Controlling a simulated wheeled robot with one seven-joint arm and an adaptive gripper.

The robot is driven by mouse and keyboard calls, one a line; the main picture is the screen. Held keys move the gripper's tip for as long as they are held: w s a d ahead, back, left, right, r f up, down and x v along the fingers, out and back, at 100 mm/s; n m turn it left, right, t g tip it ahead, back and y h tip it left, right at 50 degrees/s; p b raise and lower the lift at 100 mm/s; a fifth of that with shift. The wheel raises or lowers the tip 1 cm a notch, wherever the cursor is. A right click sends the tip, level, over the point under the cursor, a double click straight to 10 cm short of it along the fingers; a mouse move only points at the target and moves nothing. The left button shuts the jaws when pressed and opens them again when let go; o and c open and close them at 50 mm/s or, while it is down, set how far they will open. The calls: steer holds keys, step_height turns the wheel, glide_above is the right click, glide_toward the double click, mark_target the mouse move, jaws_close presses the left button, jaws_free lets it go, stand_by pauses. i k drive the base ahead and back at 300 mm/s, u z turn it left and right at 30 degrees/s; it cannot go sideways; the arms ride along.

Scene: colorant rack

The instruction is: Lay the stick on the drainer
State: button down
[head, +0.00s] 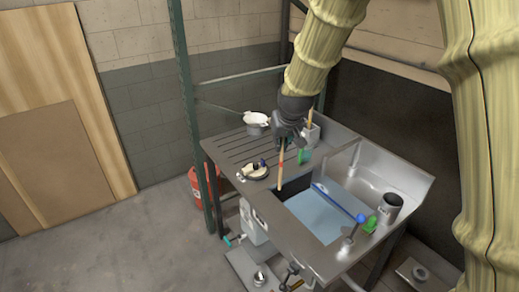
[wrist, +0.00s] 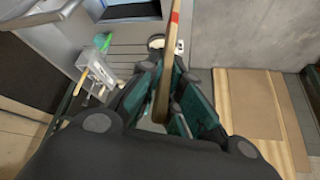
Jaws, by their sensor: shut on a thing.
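My gripper (head: 289,128) is shut on a wooden stick (head: 281,162) with a red band, held steeply, nearly upright. The stick's lower end shows near the left edge of the basin; whether it touches anything cannot be told. In the wrist view the stick (wrist: 171,45) runs between the teal finger pads of my gripper (wrist: 168,72). The drainer (head: 235,150) is the ribbed metal top left of the basin; its ribs also show in the wrist view (wrist: 133,48). My gripper is above the unit, near the drainer's right side.
A white pot (head: 256,122) stands at the drainer's back, and a dish (head: 254,171) with small dark items near its front. A grey holder (head: 311,134) and green object (head: 304,156) are behind the basin (head: 330,211).

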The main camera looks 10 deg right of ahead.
mark_target(258, 160)
steer(key=i, duration=1.25)
steer(key=u, duration=0.05)
